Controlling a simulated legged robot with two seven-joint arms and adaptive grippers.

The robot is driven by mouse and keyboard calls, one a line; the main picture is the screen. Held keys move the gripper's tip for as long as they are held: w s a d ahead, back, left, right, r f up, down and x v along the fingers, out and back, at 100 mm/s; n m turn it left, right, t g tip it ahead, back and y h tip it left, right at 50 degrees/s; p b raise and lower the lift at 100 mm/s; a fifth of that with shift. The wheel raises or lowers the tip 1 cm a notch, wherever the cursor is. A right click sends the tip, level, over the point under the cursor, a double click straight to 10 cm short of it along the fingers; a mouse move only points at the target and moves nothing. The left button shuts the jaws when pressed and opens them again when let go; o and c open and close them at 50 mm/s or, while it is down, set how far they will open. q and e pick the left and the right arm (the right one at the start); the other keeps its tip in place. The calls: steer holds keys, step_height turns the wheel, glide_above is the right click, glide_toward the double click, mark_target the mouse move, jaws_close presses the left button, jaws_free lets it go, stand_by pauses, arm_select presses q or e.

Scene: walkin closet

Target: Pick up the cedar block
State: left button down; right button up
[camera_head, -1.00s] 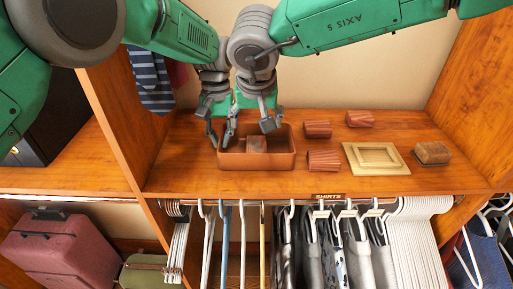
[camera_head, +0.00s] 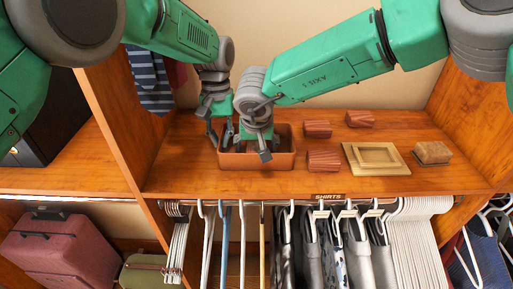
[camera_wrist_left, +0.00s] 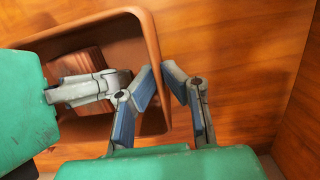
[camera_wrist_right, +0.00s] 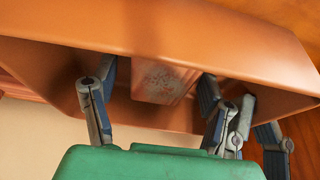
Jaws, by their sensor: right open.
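The cedar block (camera_wrist_left: 85,65), reddish brown and grooved, lies in a terracotta-coloured tray (camera_head: 270,166) on the shelf. In the right wrist view, the block's speckled end (camera_wrist_right: 160,80) shows between my right gripper's (camera_wrist_right: 152,88) spread fingers. In the head view, my right gripper (camera_head: 254,150) is over the tray and hides the block. My left gripper (camera_head: 220,132) is at the tray's left wall, one finger inside and one outside. Its fingertips (camera_wrist_left: 160,68) are close together with the wall between them; I cannot tell whether they press on it.
Three grooved reddish blocks (camera_head: 323,160) lie right of the tray. A pale framed plate (camera_head: 352,168) and a brown brush-like block (camera_head: 432,152) are farther right. A wooden upright (camera_head: 120,130) stands left of the tray. Hangers and shirts (camera_head: 340,240) hang below the shelf.

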mark_target(256, 144)
steer(key=c, duration=1.2)
steer(key=shift+r, duration=0.1)
step_height(256, 144, up, 10)
arm_select(q)
steer(key=c, duration=1.6)
jaws_free()
steer(key=shift+c, duration=0.2)
